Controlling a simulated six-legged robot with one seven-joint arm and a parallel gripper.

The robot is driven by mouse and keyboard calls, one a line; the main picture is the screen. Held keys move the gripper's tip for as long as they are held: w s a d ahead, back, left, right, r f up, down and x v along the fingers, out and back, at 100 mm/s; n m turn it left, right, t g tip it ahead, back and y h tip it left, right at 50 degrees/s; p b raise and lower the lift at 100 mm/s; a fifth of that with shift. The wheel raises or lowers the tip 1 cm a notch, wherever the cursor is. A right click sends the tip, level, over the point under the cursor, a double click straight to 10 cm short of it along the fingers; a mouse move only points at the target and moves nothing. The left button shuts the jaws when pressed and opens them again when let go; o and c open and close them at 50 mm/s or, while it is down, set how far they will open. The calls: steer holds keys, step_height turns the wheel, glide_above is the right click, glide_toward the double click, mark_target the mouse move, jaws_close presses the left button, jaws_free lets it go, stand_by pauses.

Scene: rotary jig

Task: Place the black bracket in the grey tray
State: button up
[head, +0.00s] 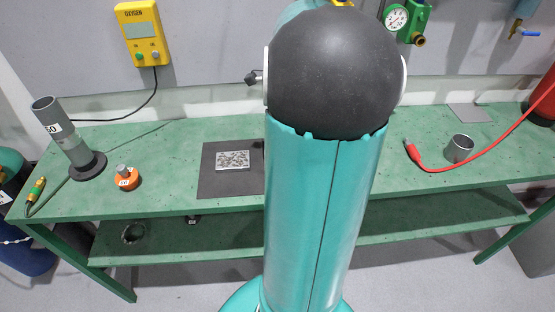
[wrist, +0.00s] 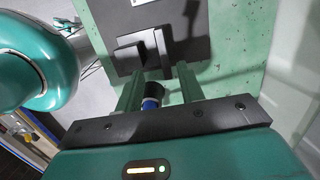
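In the head view my arm hides the bracket and gripper. A flat grey piece (head: 468,112) lies at the bench's back right; I cannot tell whether it is the grey tray.
On the green bench (head: 210,205) are a dark mat (head: 225,187) with a speckled plate (head: 233,160), a grey pipe on a flange (head: 72,145), an orange part (head: 127,178), a metal ring (head: 459,148) and a red hose (head: 480,148). A yellow oxygen box (head: 141,35) hangs behind.

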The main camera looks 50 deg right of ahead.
steer(key=f, duration=0.4)
steer(key=w+f, duration=0.1)
steer(key=f, duration=0.1)
steer(key=shift+a+f, duration=0.1)
steer(key=shift+f, duration=0.3)
steer(key=shift+w, duration=0.1)
steer(key=shift+c, duration=0.2)
jaws_close()
steer(key=shift+r, duration=0.1)
stand_by(0.7)
